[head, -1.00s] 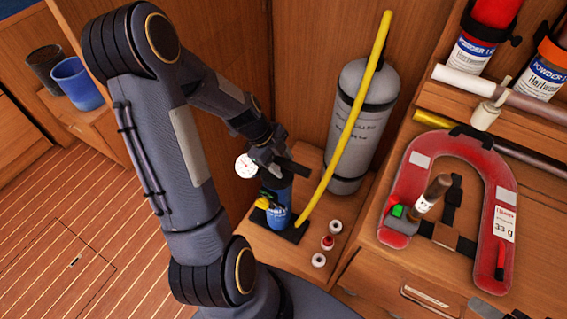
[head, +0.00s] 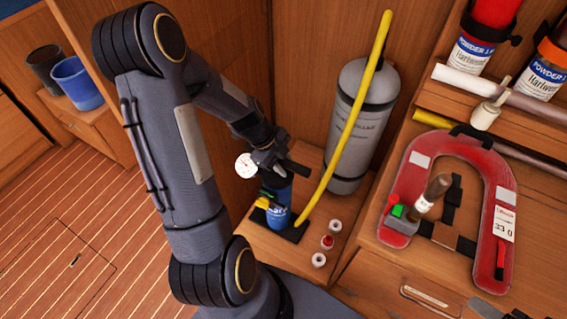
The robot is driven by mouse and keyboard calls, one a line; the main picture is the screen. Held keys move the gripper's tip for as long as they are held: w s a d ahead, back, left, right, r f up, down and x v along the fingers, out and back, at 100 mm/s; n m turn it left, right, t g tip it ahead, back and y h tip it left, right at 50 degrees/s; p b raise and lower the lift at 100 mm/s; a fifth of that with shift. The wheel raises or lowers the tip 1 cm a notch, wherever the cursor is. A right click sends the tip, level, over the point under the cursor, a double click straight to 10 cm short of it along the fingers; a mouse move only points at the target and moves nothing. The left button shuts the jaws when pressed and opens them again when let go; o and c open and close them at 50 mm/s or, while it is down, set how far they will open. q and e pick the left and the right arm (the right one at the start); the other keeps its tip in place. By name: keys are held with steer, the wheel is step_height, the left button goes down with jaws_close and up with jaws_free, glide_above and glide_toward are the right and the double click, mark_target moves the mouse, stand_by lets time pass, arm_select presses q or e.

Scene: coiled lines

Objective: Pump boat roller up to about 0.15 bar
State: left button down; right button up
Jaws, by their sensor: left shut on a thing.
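A small blue hand pump (head: 278,213) with a black foot plate stands upright on the low wooden locker top. A round white gauge (head: 245,165) shows left of its top; its reading is too small to make out. My left gripper (head: 272,160) is above the pump, shut on its black handle (head: 296,170). The arm and gripper hide part of the pump top. A yellow hose (head: 345,137) rises from beside the pump and passes in front of the grey cylinder. I cannot make out a boat roller. My right gripper is not in view.
A grey cylinder (head: 370,115) stands behind the pump. Several small spools (head: 327,241) lie right of it. A red horseshoe-shaped lifejacket (head: 408,180) lies on the right-hand counter, under a shelf with canisters (head: 475,58). Two blue and dark cups (head: 77,83) stand far left. The plank floor is clear.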

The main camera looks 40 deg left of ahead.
arm_select(q)
step_height(320, 180, up, 20)
steer(key=p, duration=0.6)
steer(key=shift+r, duration=0.2)
steer(key=c, duration=1.2)
jaws_free()
steer(key=shift+f, duration=0.1)
steer(key=shift+o, duration=0.2)
steer(key=v, duration=0.7)
steer(key=shift+a+r+b, duration=0.15)
steer(key=shift+r+b, duration=0.2)
steer(key=shift+b, duration=0.05)
steer(key=shift+s, duration=0.1)
